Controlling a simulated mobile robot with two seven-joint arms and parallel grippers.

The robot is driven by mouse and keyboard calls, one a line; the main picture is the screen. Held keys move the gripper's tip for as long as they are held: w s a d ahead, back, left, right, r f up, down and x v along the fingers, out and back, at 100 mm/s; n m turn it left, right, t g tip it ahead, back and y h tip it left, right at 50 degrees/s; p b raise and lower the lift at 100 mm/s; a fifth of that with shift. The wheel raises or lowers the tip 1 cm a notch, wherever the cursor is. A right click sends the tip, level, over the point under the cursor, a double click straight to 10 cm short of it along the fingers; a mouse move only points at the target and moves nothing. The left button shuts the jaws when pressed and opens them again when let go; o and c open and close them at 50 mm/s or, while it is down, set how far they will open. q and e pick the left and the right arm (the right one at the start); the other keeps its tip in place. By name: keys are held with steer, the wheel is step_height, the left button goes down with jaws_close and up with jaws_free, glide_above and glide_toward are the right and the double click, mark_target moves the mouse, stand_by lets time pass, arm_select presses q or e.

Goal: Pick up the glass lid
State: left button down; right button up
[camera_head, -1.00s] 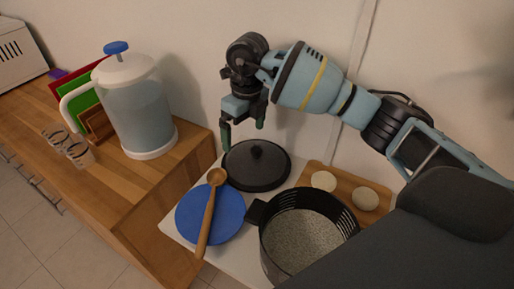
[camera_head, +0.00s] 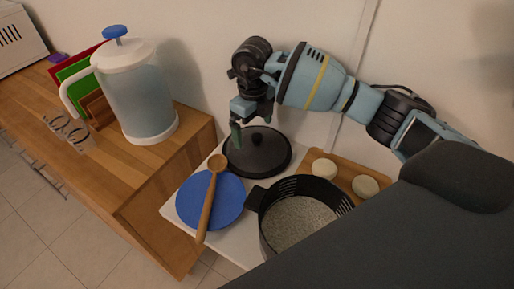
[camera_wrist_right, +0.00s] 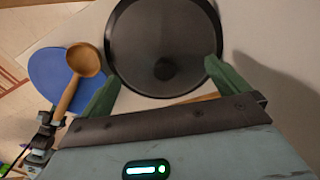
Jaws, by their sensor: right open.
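The lid (camera_head: 262,160) is a round, dark disc with a small knob on top, lying on the white table top near the wall. It looks dark in both views, and I cannot tell that it is glass. My right gripper (camera_head: 252,128) is open and empty just above the lid. In the right wrist view the green fingers of my right gripper (camera_wrist_right: 158,82) are spread wide near the lid's rim. My left gripper is not in view.
A blue plate (camera_head: 228,205) with a wooden spoon (camera_head: 209,203) stands left of the lid. A black pot (camera_head: 268,235) with grainy contents is in front. A wooden board (camera_head: 343,172) holds two pale round pieces. A large pitcher (camera_head: 140,100) stands on the wooden counter.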

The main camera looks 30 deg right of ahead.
mark_target(256, 135)
steer(key=shift+s+d+f, duration=0.1)
steer(key=shift+d+f, duration=0.05)
steer(key=shift+f, duration=0.8)
steer(key=shift+s+d+f, duration=0.1)
steer(key=shift+d+f, duration=0.05)
steer(key=shift+f, duration=0.8)
steer(key=shift+c, duration=0.3)
